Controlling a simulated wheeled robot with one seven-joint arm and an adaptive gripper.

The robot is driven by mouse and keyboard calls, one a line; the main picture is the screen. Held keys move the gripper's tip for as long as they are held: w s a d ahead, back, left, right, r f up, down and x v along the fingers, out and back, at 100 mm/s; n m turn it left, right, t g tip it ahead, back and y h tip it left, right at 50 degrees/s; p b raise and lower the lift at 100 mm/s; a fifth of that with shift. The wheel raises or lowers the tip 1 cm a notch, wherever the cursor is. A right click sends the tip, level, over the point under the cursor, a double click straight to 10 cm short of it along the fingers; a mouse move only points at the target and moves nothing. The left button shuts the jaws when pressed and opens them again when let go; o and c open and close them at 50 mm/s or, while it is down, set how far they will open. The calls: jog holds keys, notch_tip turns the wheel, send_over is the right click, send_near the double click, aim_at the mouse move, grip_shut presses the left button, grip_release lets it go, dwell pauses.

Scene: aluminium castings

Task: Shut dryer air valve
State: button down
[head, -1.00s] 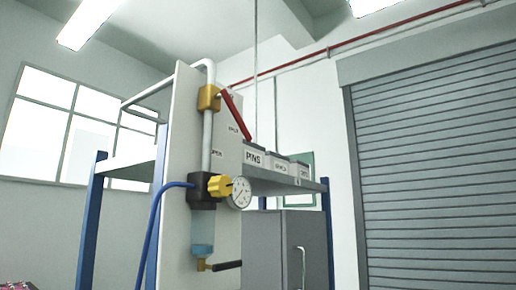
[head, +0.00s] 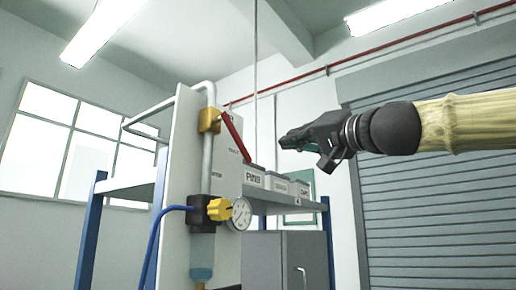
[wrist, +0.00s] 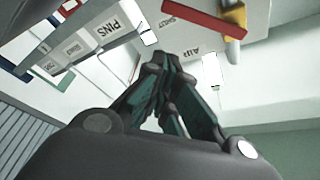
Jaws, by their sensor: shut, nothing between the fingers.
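The dryer air valve has a yellow body (head: 209,120) on a vertical white pipe, fixed to a pale upright panel. Its red lever (head: 236,137) slants down and to the right from the body. In the wrist view the red lever (wrist: 205,18) lies at the top, with part of the yellow body (wrist: 232,20) beside it. My gripper (head: 287,139) is shut and empty, to the right of the lever and apart from it. In the wrist view my gripper (wrist: 160,62) points toward the panel, below the lever in the picture.
Below the valve are a regulator with a yellow knob (head: 219,209), a round gauge (head: 241,214) and a blue hose (head: 152,236). Labelled grey bins, one marked PINS (head: 254,177), stand on a shelf behind. A grey cabinet (head: 281,262) stands below. Open air surrounds my gripper.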

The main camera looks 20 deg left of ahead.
aim_at(237, 139)
jog(key=shift+s+d+r, duration=0.1)
jog(key=shift+s+r, duration=0.25)
jog(key=shift+r, duration=0.2)
jog(key=shift+s+d+r, duration=0.1)
jog(key=shift+s+r, duration=0.2)
jog(key=shift+r, duration=0.2)
jog(key=p+x, duration=0.4)
jog(key=x, duration=0.6)
jog(key=s+f, duration=0.1)
jog(key=s+a+f, duration=0.1)
jog(key=shift+s+f, duration=0.35)
jog(key=shift+f, duration=0.05)
jog(key=shift+w, duration=0.15)
